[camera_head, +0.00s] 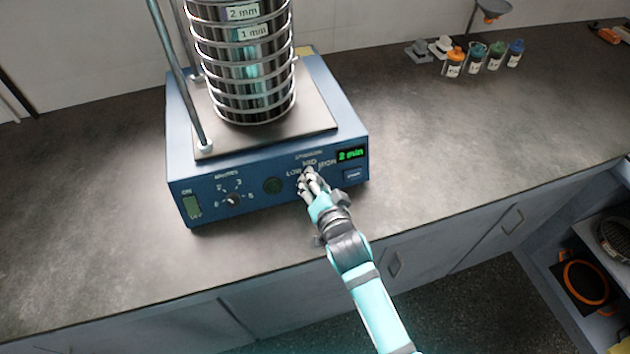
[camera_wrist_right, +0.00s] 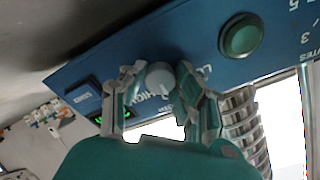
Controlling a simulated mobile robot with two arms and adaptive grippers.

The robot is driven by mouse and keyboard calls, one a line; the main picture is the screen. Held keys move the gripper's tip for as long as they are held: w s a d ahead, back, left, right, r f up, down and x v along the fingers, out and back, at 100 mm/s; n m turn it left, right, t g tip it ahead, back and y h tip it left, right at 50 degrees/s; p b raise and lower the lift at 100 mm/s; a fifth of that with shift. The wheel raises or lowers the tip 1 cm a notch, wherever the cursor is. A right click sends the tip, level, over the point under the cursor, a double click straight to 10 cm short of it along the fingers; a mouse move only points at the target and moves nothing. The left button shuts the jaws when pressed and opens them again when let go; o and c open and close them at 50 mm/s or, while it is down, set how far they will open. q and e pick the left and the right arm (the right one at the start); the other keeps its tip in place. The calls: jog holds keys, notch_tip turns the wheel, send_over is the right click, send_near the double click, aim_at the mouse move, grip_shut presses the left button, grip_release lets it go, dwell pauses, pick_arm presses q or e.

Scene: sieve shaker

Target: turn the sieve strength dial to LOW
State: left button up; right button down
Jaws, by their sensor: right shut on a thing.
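The sieve shaker (camera_head: 190,168) is a blue box on the counter with a stack of metal sieves (camera_head: 243,75) on top. Its front panel carries the strength dial, which my gripper hides in the head view. The grey strength dial (camera_wrist_right: 159,76) shows in the right wrist view between my fingers. My right gripper (camera_head: 308,180) is at the panel under the LOW, MID and HIGH labels. In the right wrist view, the right gripper (camera_wrist_right: 156,82) is shut on the dial. The dial's exact pointer direction cannot be read. My left gripper is not in view.
On the same panel are a minutes dial (camera_head: 232,199), a round green button (camera_head: 272,185), an ON/OFF switch (camera_head: 193,207) and a display (camera_head: 351,154) reading 2 min. Several small bottles (camera_head: 475,56) stand at the back right. The counter (camera_head: 440,130) right of the shaker is clear.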

jog(key=n+p, duration=0.2)
jog(key=shift+r+n, duration=0.2)
jog(key=shift+n, duration=0.2)
jog(key=n+p, duration=0.2)
jog(key=n, duration=0.1)
jog(key=shift+n, duration=0.4)
jog(key=n+p, duration=0.2)
jog(key=n, duration=0.2)
jog(key=shift+y, duration=0.3)
jog(key=shift+f+n+g+p, duration=0.15)
jog(key=shift+n+g+p, duration=0.15)
jog(key=shift+n, duration=0.4)
jog(key=c, duration=1)
grip_release()
